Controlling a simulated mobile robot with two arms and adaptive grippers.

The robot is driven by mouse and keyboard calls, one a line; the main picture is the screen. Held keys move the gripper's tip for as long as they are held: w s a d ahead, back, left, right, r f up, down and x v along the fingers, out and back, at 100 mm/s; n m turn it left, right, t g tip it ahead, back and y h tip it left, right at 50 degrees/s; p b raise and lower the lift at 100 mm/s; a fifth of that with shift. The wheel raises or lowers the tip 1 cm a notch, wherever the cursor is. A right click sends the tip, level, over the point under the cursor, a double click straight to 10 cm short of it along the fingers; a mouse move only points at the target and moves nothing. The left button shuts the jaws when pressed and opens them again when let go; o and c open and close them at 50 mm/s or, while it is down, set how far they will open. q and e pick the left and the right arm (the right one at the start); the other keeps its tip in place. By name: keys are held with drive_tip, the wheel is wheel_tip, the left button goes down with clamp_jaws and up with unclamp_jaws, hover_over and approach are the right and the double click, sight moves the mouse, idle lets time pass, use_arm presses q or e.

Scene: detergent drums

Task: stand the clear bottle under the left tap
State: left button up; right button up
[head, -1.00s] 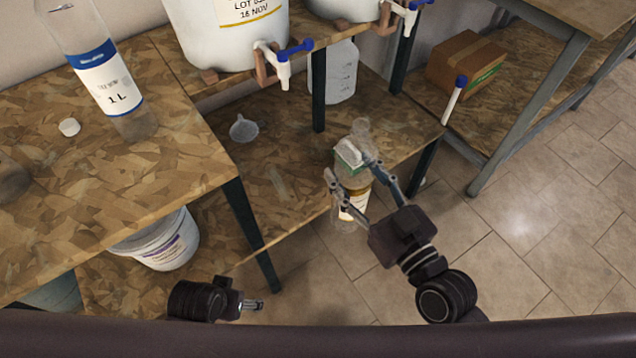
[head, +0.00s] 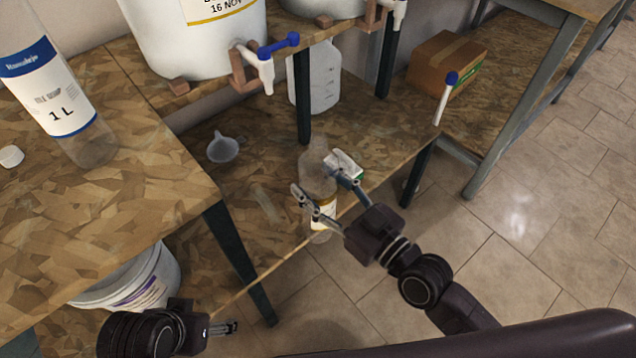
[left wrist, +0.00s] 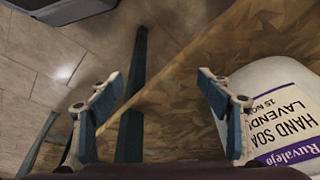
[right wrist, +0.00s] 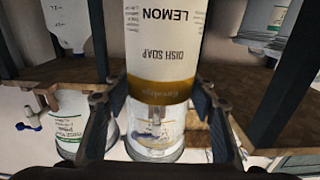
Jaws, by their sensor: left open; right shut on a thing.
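The clear bottle (head: 318,180), with a white and gold dish soap label, is held by my right gripper (head: 325,190), whose fingers close on both sides of it. It looks upright in the head view, at the front edge of the lower shelf; its height over the shelf is unclear. The bottle fills the middle of the right wrist view (right wrist: 165,60). The left tap (head: 265,68), white with a blue handle, is on the left drum (head: 190,40), up and left of the bottle in the picture. My left gripper (head: 228,328) is open and empty, beside a bucket (left wrist: 275,95).
A funnel (head: 222,147) and a jug (head: 318,75) stand on the lower shelf (head: 260,190). A dark post (head: 303,95) rises near the tap. A large 1 L bottle (head: 50,95) stands on the left table. A green and white item (head: 347,165) shows behind my right fingers.

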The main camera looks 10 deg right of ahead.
use_arm(q)
drive_tip(key=w+t, duration=0.1)
drive_tip(key=w+d+b, duration=0.1)
drive_tip(key=w, duration=0.1)
drive_tip(key=w+r+t, duration=0.1)
drive_tip(key=w, duration=0.1)
drive_tip(key=shift+w+d+t+h, duration=0.2)
drive_tip(key=shift+d+t+h, duration=0.1)
drive_tip(key=shift+d, duration=0.05)
drive_tip(key=shift+s+a+f+g, duration=0.1)
drive_tip(key=shift+s+a+g, duration=0.1)
drive_tip(key=shift+s, duration=0.2)
drive_tip(key=shift+s+a+f+g, duration=0.1)
drive_tip(key=shift+s+g, duration=0.1)
drive_tip(key=shift+s, duration=0.15)
drive_tip(key=shift+w, duration=0.1)
use_arm(e)
drive_tip(key=x, duration=1.3)
drive_tip(key=shift+f, duration=0.35)
use_arm(q)
drive_tip(key=shift+s, duration=0.25)
drive_tip(key=shift+s+f, duration=0.1)
drive_tip(key=shift+s, duration=0.1)
drive_tip(key=shift+s+a, duration=0.1)
drive_tip(key=shift+s+a+f+g, duration=0.1)
drive_tip(key=shift+s+f+g, duration=0.1)
drive_tip(key=shift+s+g, duration=0.3)
